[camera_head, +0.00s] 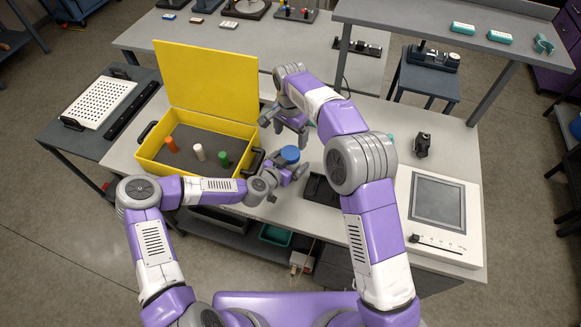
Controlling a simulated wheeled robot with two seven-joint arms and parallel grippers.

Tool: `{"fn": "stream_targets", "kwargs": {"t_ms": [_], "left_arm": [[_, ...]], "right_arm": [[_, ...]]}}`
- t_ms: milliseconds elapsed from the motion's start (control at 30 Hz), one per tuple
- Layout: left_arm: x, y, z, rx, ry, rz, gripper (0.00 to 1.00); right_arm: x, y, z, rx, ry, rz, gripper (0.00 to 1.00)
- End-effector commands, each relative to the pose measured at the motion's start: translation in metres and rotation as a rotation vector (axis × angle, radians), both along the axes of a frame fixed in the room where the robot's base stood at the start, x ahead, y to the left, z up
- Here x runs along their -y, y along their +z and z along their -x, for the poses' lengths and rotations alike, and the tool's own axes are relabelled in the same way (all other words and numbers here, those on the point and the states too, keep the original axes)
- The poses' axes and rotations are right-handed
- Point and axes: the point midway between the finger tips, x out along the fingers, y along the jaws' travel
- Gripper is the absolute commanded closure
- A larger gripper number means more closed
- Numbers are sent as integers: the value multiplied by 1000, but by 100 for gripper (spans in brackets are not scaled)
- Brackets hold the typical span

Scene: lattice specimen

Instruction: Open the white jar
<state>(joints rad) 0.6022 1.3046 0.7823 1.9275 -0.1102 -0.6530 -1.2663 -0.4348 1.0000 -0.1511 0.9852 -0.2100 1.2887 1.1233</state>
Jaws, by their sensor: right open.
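A round blue lid (290,154) shows at the middle of the bench, right of the yellow case. What is under it, where the white jar's body would be, is mostly hidden by my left gripper. My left gripper (293,172) comes in from the left, low over the bench, with its fingers at the jar just below the lid. I cannot tell whether they are closed on it. My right gripper (284,132) is open and empty, pointing down just behind and above the lid, apart from it.
An open yellow case (150,151) left of the jar holds an orange, a white and a green cylinder. A black tray (322,190) lies right of the jar. A white device with a grey screen (437,200) and a small black object (422,144) stand further right.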

Motion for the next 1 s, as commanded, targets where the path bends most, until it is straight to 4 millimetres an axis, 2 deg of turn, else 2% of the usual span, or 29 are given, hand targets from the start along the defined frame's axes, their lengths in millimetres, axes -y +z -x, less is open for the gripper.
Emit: {"fn": "stream_targets", "kwargs": {"t_ms": [33, 67, 633, 1000], "left_arm": [[0, 0, 0, 0, 0, 0, 8], [0, 0, 0, 0, 0, 0, 13], [0, 0, 0, 0, 0, 0, 100], [0, 0, 0, 0, 0, 0, 100]], "right_arm": [[0, 0, 0, 0, 0, 0, 13], [0, 0, 0, 0, 0, 0, 13], [0, -1, 0, -3, 1, 0, 13], [-2, -10, 6, -33, 15, 6, 13]]}}
